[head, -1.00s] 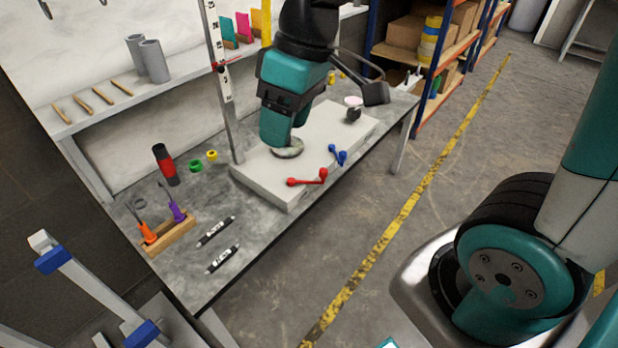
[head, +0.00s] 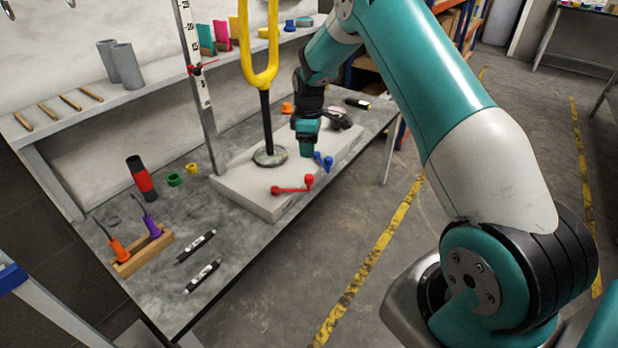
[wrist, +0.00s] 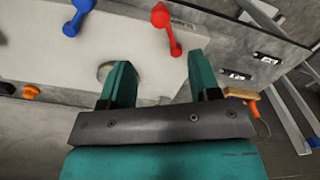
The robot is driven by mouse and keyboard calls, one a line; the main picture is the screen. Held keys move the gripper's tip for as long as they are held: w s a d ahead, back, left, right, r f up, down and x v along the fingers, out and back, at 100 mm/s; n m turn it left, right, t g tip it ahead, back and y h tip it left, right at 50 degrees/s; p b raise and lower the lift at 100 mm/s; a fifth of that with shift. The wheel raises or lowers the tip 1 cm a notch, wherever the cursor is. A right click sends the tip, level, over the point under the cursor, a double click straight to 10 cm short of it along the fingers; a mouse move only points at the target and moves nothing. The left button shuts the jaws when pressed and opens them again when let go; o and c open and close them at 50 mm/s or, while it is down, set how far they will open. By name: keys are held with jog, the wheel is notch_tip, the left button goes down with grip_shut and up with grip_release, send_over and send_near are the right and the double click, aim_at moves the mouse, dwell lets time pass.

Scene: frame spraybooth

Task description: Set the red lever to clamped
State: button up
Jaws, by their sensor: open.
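The red lever (head: 292,189) lies low along the front edge of a pale grey block (head: 245,193), with a rounded knob at each end. It also shows in the wrist view (wrist: 167,28), beyond my fingertips. No label for its positions is readable. My gripper (head: 306,153) points down above the block, behind the red lever and close to the blue lever (head: 323,161). In the wrist view my gripper (wrist: 161,75) has its two fingers wide apart, with nothing held between them. The blue lever also shows there (wrist: 77,15), to the left of the red one.
A yellow fork (head: 261,70) on a black post stands on the block beside my gripper. A tall ruler (head: 196,75) rises at its left. Markers (head: 202,276), a tool rack (head: 143,249) and a red-black cylinder (head: 140,178) sit on the left bench. Bench in front of them is clear.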

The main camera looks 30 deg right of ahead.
aim_at(309, 176)
notch_tip(309, 176, down, 12)
jog(key=shift+r, duration=0.1)
grip_shut()
dwell(0.4)
